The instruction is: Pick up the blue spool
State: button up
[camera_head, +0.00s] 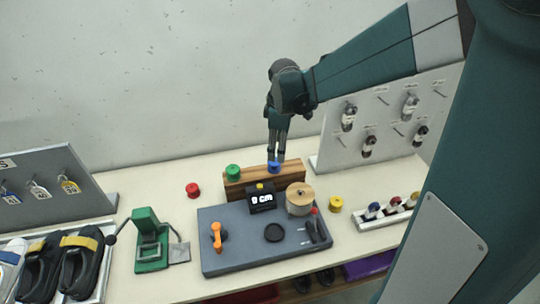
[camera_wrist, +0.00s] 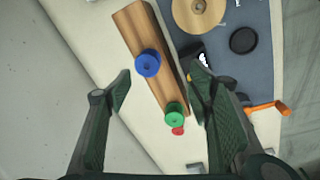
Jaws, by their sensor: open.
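The blue spool (camera_head: 274,167) stands on top of a wooden block (camera_head: 238,187) at the back of the table. It also shows in the wrist view (camera_wrist: 148,64), where the wooden block (camera_wrist: 130,18) runs from upper left to lower centre. My gripper (camera_head: 276,158) is right at the blue spool in the head view, its fingers pointing down. In the wrist view my gripper (camera_wrist: 162,80) has its fingers spread wide, with the wooden block between them. The blue spool lies near the line of the fingertips; contact cannot be told. The jaws hold nothing.
A green spool (camera_head: 233,172) stands on the same block, left of the blue one. A red spool (camera_head: 193,190) and a yellow spool (camera_head: 336,204) sit on the table. A grey winding station (camera_head: 225,262) with a display (camera_head: 262,198) and a large wooden spool (camera_head: 299,200) stands in front.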

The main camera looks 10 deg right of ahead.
aim_at(274, 163)
jog(key=w+f+n, duration=0.1)
jog(key=w+f, duration=0.1)
jog(key=w+f+n+g+p, duration=0.1)
jog(key=w+f, duration=0.1)
jog(key=f, duration=0.1)
jog(key=shift+w+f+n, duration=0.35)
jog(key=shift+w+n, duration=0.05)
jog(key=shift+f, duration=0.1)
jog(key=shift+f, duration=1.2)
jog(key=shift+f, duration=0.1)
jog(key=shift+a+f+p, duration=0.1)
jog(key=shift+f+p, duration=0.25)
jog(key=shift+f, duration=2.2)
jog(key=c, duration=1)
